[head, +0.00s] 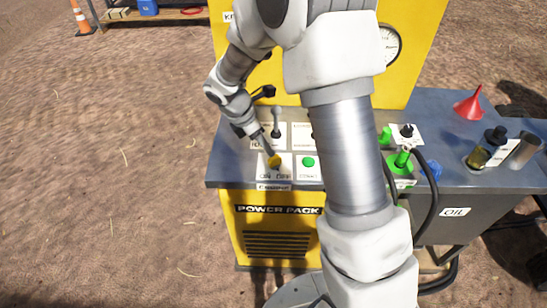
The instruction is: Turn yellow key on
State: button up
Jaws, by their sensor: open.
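The yellow key (275,161) sits on a white plate marked with ON and OFF labels, near the front left edge of the power pack's grey top. My gripper (272,155) reaches down from the upper left, with its tip right at the key. The fingers are small here, and I cannot tell whether they touch the key or stand around it. The key's exact angle is too small to read.
A green button (308,162) is just right of the key. A lever (276,122) stands behind it. My arm hides the panel's middle. Green fittings (402,158), a red funnel (468,104) and a yellow panel with a gauge (389,46) are nearby. Open dirt lies left.

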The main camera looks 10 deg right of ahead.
aim_at(274, 157)
jog(key=x, duration=0.7)
jog(key=shift+d+f+b, duration=0.15)
jog(key=shift+f+b, duration=0.2)
grip_shut()
